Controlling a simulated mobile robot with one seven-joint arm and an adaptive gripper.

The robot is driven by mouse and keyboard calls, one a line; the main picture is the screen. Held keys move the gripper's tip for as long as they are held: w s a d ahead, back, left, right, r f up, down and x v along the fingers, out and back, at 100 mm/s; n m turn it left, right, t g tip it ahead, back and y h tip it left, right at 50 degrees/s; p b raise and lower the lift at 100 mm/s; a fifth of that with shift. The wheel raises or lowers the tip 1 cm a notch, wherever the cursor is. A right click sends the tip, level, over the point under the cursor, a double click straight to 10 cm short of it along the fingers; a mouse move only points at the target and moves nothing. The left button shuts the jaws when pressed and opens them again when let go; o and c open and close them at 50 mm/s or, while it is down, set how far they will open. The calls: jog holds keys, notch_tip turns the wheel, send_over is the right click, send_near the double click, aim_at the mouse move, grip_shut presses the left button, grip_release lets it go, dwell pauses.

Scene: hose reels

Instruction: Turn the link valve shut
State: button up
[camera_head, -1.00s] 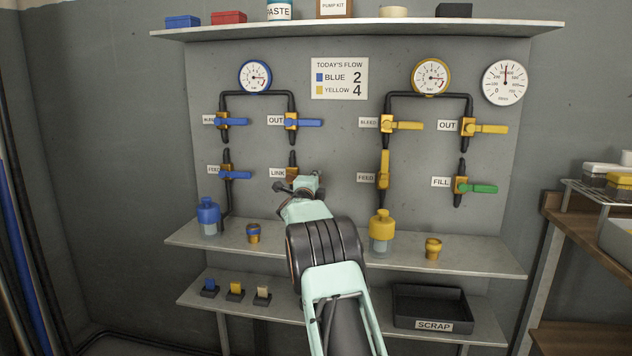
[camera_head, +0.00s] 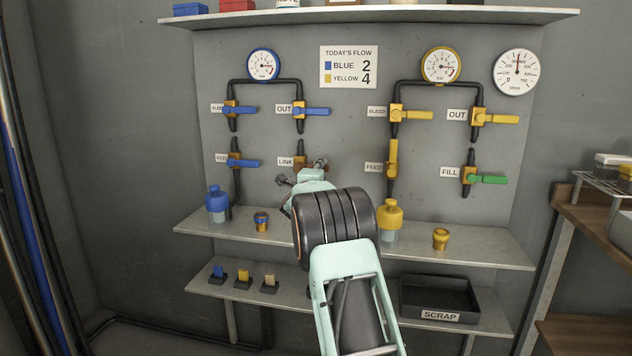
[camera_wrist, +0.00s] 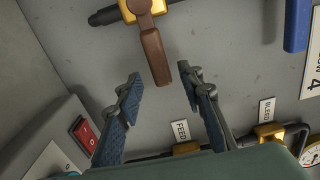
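The link valve shows in the wrist view as a gold body with a brown lever (camera_wrist: 156,57) on a short black pipe. The lever lies roughly crosswise to that pipe. My gripper (camera_wrist: 160,76) is open, with one blue-padded finger on each side of the lever's free end. Narrow gaps show between the lever and both fingers. In the head view my gripper (camera_head: 302,172) is up at the panel, just below and right of the LINK label (camera_head: 286,161). Only the top of the link valve (camera_head: 300,161) shows there; its lever is hidden behind my gripper.
Blue-handled valves (camera_head: 244,162) stand left of my arm, and yellow ones (camera_head: 393,155) to the right. A shelf (camera_head: 480,251) with bottles runs below the valves. In the wrist view a box with a red switch (camera_wrist: 85,133) is at lower left.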

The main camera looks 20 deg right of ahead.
jog(key=v, duration=0.8)
jog(key=shift+a, duration=0.15)
